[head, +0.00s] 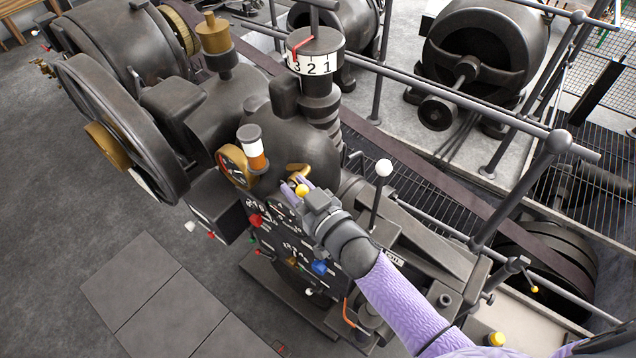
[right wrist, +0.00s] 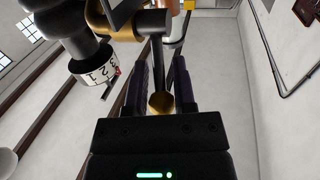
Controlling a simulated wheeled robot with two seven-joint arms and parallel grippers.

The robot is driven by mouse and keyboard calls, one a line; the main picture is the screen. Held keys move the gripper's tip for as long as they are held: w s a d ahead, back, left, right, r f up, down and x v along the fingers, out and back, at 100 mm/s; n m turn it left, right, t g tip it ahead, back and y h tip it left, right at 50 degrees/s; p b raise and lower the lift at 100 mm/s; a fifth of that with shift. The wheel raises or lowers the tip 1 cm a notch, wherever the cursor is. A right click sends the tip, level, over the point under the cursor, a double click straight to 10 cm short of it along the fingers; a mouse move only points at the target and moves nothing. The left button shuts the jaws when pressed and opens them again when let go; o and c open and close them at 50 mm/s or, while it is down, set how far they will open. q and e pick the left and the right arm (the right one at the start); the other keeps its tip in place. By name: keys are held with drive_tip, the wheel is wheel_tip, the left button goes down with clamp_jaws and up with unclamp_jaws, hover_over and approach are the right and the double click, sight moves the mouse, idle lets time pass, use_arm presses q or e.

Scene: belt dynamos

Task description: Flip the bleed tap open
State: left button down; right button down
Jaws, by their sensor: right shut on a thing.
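The bleed tap appears to be the small brass fitting (head: 297,170) on the side of the dark machine body, with a yellow-gold knob (head: 302,191) below it. My right gripper (head: 298,187) is at this fitting, with its purple fingers on either side of the knob. In the right wrist view, the gripper (right wrist: 160,92) has its dark fingers around a brass-coloured end (right wrist: 160,103), below a dark stem and a curved brass part (right wrist: 118,22). The fingers hide part of the tap, and I cannot tell its exact lever angle. My left gripper is not in view.
A brass-rimmed gauge (head: 234,166) and an amber glass oiler (head: 252,148) stand close left of the gripper. A control panel with coloured knobs (head: 320,267) lies below. A white-knobbed lever (head: 383,168) and grey railings (head: 450,95) are to the right.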

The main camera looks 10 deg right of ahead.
idle(0.5)
drive_tip(key=f+m+t+b, duration=0.1)
drive_tip(key=t+b, duration=0.2)
drive_tip(key=b, duration=0.3)
drive_tip(key=f+m+t+b, duration=0.1)
drive_tip(key=t+b, duration=0.2)
drive_tip(key=b, duration=0.3)
drive_tip(key=s+d+f+m+t+b, duration=0.1)
drive_tip(key=m+t+b, duration=0.1)
drive_tip(key=b, duration=0.4)
drive_tip(key=shift+t+y, duration=0.4)
drive_tip(key=shift+a, duration=0.1)
